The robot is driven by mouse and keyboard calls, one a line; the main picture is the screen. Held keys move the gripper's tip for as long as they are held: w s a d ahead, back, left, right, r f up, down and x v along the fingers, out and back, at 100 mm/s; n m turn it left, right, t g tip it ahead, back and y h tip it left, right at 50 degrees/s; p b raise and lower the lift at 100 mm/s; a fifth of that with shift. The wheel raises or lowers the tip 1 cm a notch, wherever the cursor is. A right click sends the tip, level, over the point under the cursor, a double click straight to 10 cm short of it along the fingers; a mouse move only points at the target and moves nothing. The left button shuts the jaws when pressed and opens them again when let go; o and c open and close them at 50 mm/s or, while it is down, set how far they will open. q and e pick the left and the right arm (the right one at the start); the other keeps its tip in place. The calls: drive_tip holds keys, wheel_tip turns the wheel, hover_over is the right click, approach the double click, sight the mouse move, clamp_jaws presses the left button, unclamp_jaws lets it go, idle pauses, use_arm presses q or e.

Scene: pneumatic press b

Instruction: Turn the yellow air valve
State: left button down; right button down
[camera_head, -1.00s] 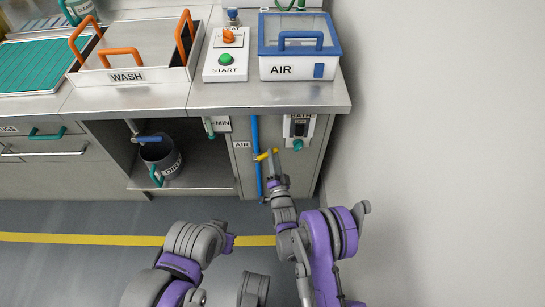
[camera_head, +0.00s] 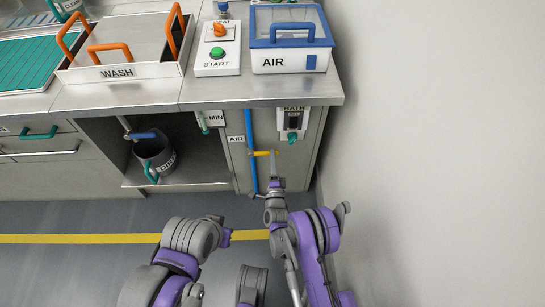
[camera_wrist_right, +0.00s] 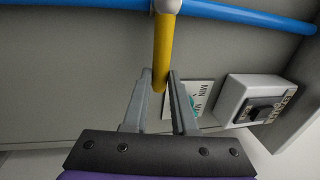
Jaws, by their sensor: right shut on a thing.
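The yellow air valve handle (camera_head: 265,153) sits on the vertical blue pipe (camera_head: 250,130) beside the AIR label (camera_head: 236,139). It lies about level, pointing right from the pipe in the head view. My right gripper (camera_head: 275,158) is at its outer end. In the right wrist view the yellow handle (camera_wrist_right: 163,45) runs from the blue pipe (camera_wrist_right: 240,16) down between the two fingers of my right gripper (camera_wrist_right: 161,78), which are shut on its end. My left arm is at the bottom of the head view; its gripper does not show.
Above, the counter holds the AIR box (camera_head: 290,50), START panel (camera_head: 217,55) and WASH tray (camera_head: 118,72). A dark bucket (camera_head: 155,155) stands on the lower shelf.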

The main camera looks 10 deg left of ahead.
drive_tip(key=shift+f, duration=0.1)
idle(0.4)
drive_tip(key=c, duration=0.7)
unclamp_jaws()
use_arm(q)
drive_tip(key=shift+s, duration=0.1)
use_arm(e)
drive_tip(key=shift+s, duration=0.1)
